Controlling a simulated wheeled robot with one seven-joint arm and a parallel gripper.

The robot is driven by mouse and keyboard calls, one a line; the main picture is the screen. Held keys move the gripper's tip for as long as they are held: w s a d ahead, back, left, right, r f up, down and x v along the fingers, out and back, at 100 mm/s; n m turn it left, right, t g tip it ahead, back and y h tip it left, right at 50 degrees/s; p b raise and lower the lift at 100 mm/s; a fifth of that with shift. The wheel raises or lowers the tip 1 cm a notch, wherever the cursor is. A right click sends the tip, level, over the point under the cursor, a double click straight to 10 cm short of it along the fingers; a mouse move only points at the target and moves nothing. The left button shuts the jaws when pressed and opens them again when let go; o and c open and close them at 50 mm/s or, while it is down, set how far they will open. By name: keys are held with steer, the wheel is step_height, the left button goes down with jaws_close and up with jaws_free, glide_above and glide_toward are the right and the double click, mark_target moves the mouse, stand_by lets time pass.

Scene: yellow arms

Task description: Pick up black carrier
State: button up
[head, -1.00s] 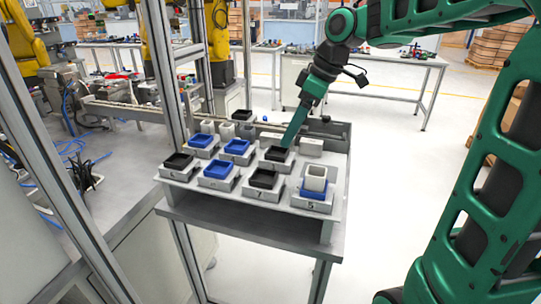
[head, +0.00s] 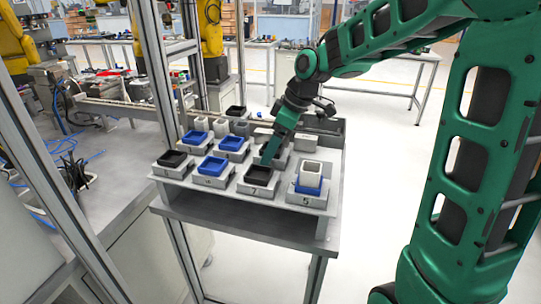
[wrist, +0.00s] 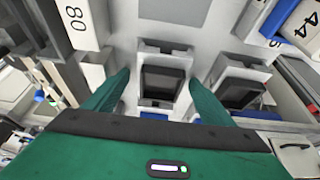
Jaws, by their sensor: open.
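In the wrist view a black carrier (wrist: 163,83) sits in a grey holder between the two green fingers of my gripper (wrist: 159,78). The fingers are spread, one on each side of it, with gaps; I cannot tell their height over it. A second black carrier (wrist: 240,91) sits in a holder to the right. In the head view my gripper (head: 266,158) points down at the second-row holder and hides most of its carrier. Other black carriers stand at front left (head: 173,159), in the front row (head: 259,176) and at the back (head: 236,111).
Blue carriers (head: 213,166) (head: 232,143) (head: 195,137) sit in neighbouring holders on the grey table (head: 240,210). A metal frame post (head: 157,90) rises on the left. Open floor lies to the right.

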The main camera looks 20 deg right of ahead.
steer(key=c, duration=1.4)
steer(key=shift+r, duration=0.15)
